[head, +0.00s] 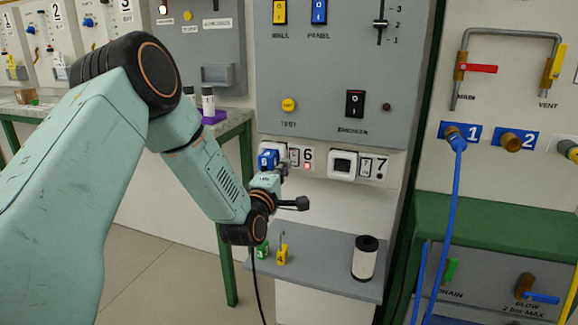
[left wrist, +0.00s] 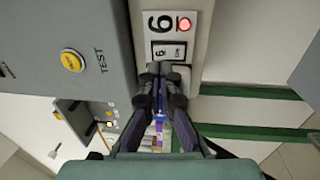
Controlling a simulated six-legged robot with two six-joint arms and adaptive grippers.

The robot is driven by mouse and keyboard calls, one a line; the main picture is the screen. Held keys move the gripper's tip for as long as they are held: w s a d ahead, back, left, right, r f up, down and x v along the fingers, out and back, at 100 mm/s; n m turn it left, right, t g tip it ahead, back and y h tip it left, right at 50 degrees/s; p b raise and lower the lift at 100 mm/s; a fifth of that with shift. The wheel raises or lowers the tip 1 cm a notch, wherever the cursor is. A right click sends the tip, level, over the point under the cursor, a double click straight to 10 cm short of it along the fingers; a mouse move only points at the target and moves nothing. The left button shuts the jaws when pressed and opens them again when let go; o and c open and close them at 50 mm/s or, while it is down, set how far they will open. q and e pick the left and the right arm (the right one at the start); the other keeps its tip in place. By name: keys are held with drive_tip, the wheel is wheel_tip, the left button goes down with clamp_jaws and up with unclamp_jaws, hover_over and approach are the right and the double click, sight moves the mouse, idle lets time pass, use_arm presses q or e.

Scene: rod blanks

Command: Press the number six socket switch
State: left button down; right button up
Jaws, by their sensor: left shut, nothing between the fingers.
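The number six socket switch (head: 293,156) is a small pale rocker on the wall strip, left of the printed 6. It also shows in the left wrist view (left wrist: 168,51), just ahead of my fingertips. A red lamp (head: 307,166) glows below the 6; it is lit in the left wrist view too (left wrist: 185,24). A blue plug (head: 267,159) sits at the socket left of the switch. My left gripper (head: 283,168) is shut and empty, its tips right at the switch's near edge; contact cannot be told. My right gripper is out of view.
Socket seven (head: 343,165) is to the right, with its switch (head: 366,166) and a dark lamp. A grey shelf (head: 320,275) below holds a dark-capped roll (head: 366,257) and small green and yellow tagged pieces. The grey panel (head: 340,80) stands above.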

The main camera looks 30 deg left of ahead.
sight(293, 153)
use_arm(q)
drive_tip(key=b+x, duration=0.1)
drive_tip(key=x, duration=0.3)
drive_tip(key=shift+f, duration=0.1)
drive_tip(key=shift+w, duration=0.1)
drive_tip(key=shift+w+a+r, duration=0.15)
drive_tip(key=shift+w+r, duration=0.15)
drive_tip(key=shift+s, duration=0.1)
